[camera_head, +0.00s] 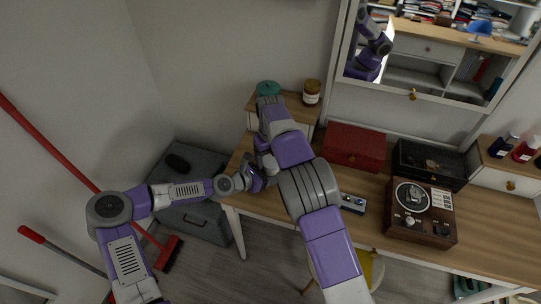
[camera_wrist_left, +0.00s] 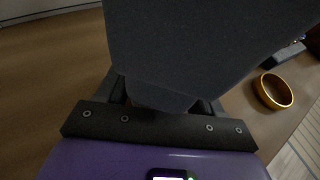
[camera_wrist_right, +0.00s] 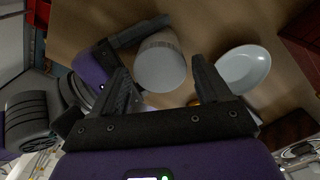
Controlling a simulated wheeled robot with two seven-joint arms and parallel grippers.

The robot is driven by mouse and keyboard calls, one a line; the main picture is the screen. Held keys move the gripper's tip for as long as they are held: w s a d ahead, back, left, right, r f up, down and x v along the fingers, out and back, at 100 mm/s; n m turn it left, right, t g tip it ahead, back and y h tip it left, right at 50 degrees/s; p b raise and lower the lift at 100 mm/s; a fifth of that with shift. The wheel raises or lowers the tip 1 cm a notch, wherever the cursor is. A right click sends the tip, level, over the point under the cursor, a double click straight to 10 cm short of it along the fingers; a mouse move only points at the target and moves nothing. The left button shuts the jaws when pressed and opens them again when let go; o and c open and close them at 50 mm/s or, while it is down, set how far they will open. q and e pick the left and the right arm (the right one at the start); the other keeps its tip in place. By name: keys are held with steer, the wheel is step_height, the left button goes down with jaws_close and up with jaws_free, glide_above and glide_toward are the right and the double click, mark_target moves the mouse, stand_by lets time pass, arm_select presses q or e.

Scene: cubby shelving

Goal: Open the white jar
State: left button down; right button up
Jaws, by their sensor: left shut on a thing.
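The white jar (camera_wrist_right: 160,66) shows in the right wrist view as a pale round-sided vessel above the table. My left gripper, seen in its own wrist view (camera_wrist_left: 161,98), is shut on the jar, whose dark shadowed side (camera_wrist_left: 205,45) fills much of that picture. My right gripper (camera_wrist_right: 165,82) is open, with its two fingers apart and the jar beyond them. A white round shallow thing (camera_wrist_right: 243,68) lies right of the jar; I cannot tell if it is a lid or a dish. In the head view my right arm hides the jar.
A red box (camera_head: 354,147), a black box (camera_head: 430,163) and a record player (camera_head: 421,212) stand to the right. A brown jar with a pale label (camera_head: 311,92) stands on a small drawer unit behind my right arm.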

steer(key=c, duration=0.9)
steer(key=n, duration=0.6)
steer(key=shift+n, duration=0.4)
steer(key=n, duration=2.8)
steer(key=shift+r, duration=0.1)
steer(key=n, duration=1.9)
